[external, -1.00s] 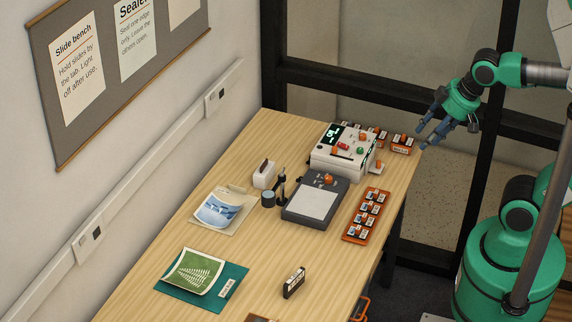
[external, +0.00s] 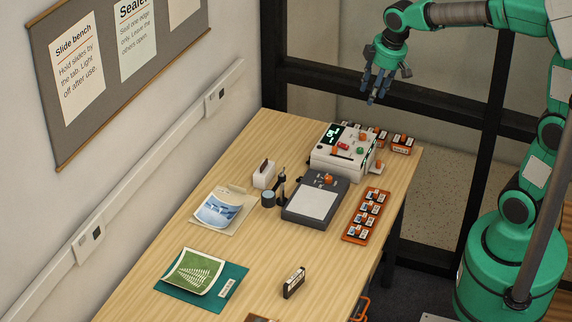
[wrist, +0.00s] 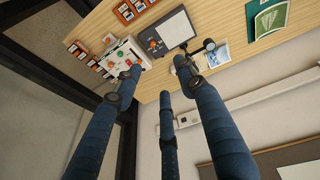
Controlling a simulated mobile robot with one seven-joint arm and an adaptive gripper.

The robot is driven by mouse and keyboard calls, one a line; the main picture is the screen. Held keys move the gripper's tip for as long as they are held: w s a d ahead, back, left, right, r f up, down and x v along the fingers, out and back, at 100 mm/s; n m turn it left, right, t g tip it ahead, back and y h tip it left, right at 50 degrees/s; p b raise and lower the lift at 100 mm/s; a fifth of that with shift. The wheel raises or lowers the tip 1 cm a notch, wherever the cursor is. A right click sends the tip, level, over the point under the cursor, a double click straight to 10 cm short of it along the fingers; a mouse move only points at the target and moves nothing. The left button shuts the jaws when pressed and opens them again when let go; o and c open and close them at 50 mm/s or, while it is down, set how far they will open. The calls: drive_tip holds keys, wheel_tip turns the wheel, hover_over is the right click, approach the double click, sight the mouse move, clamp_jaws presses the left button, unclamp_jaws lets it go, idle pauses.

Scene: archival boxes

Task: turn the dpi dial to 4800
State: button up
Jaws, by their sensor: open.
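The white scanner (external: 342,152) stands at the far end of the wooden bench, with a dark display and several coloured controls on its top. Orange, red and green knobs show there; I cannot tell which is the dpi dial, nor read its setting. In the wrist view the scanner (wrist: 121,57) is at upper left, partly behind a finger. My gripper (external: 376,93) hangs above and beyond the scanner, fingers pointing down, apart from it. Its blue fingers are spread and empty, and they fill much of the wrist view (wrist: 150,85).
A dark light pad (external: 315,203) with an orange knob sits in front of the scanner. Orange slide trays (external: 367,215) lie at the right edge. A white block (external: 264,174), prints (external: 222,208) and a small dark box (external: 294,283) are on the bench. A dark-framed partition stands behind.

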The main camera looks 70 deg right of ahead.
drive_tip(key=w+d+f+g, duration=0.1)
drive_tip(key=w+d+f, duration=0.4)
drive_tip(key=d, duration=0.4)
drive_tip(key=n+g+y+p, duration=0.1)
drive_tip(key=n+g+p, duration=0.1)
drive_tip(key=n+p, duration=0.1)
hover_over(362, 135)
wheel_tip(362, 135, down, 21)
drive_tip(key=shift+r, duration=0.2)
drive_tip(key=shift+f, duration=0.1)
wheel_tip(362, 135, down, 14)
drive_tip(key=shift+r+b, duration=0.2)
drive_tip(key=shift+b, duration=0.15)
drive_tip(key=shift+m, duration=0.3)
clamp_jaws()
